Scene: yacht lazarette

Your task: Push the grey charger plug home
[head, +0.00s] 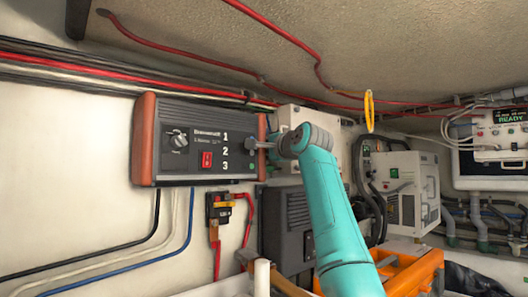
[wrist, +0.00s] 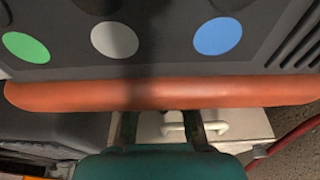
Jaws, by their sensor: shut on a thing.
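The charger (head: 190,112) is a dark wall box with orange-brown end pieces, a knob, a red switch and the numbers 1, 2 and 3. My gripper (head: 262,146) is at its right end, level with the middle number. It is shut on a small grey piece that I take for the grey charger plug; the fingers mostly hide it. In the wrist view my gripper (wrist: 162,128) shows two dark fingers at the orange edge (wrist: 160,94). Beyond it, the charger face carries green, white and blue discs (wrist: 115,38). How deep the plug sits is hidden.
A red-and-black switch with cables (head: 218,208) hangs below the charger. A dark louvred unit (head: 290,222), an orange case (head: 408,268) and a white unit (head: 405,190) stand to the right. A yellow loop (head: 369,111) hangs from the red overhead cable.

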